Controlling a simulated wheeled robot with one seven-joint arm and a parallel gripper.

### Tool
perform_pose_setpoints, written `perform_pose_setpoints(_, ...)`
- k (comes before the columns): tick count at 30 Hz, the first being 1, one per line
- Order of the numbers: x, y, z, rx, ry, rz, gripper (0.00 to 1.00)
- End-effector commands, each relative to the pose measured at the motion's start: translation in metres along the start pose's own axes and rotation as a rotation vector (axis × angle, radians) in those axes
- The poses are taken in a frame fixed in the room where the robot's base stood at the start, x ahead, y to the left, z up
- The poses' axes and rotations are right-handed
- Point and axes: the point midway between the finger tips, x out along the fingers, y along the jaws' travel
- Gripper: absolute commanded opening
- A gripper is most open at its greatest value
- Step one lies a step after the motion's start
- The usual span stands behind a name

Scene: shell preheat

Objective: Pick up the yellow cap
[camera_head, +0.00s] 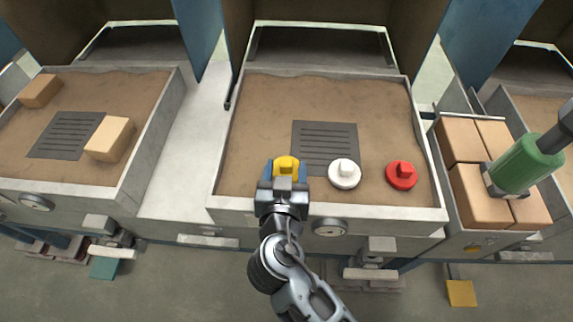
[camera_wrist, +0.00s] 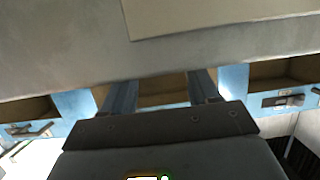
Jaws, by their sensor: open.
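The yellow cap (camera_head: 286,165) is near the front edge of the middle sand tray (camera_head: 432,214), left of a white cap. My gripper (camera_head: 285,176) is open, with one blue finger on each side of the yellow cap in the head view. My gripper hides the cap's lower part, so I cannot tell whether the fingers touch it or how high they are above it. The wrist view shows my two fingers apart (camera_wrist: 160,88), and I see no yellow cap there.
The white cap (camera_head: 344,173) and a red cap (camera_head: 402,175) stand to the right. A slotted dark plate (camera_head: 325,135) lies behind. A left tray (camera_head: 160,120) holds tan blocks (camera_head: 110,138). At right, a green cylinder (camera_head: 525,165) is over several tan bricks (camera_head: 462,140).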

Motion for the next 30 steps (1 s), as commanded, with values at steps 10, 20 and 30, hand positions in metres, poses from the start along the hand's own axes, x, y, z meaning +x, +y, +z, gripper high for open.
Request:
perform_pose_setpoints(10, 0.030, 0.000, -0.001, 0.000, 0.000, -0.001, 0.60)
perform_pose_setpoints(20, 0.030, 0.000, -0.001, 0.000, 0.000, -0.001, 0.43)
perform_pose_setpoints(30, 0.030, 0.000, -0.001, 0.000, 0.000, -0.001, 0.11)
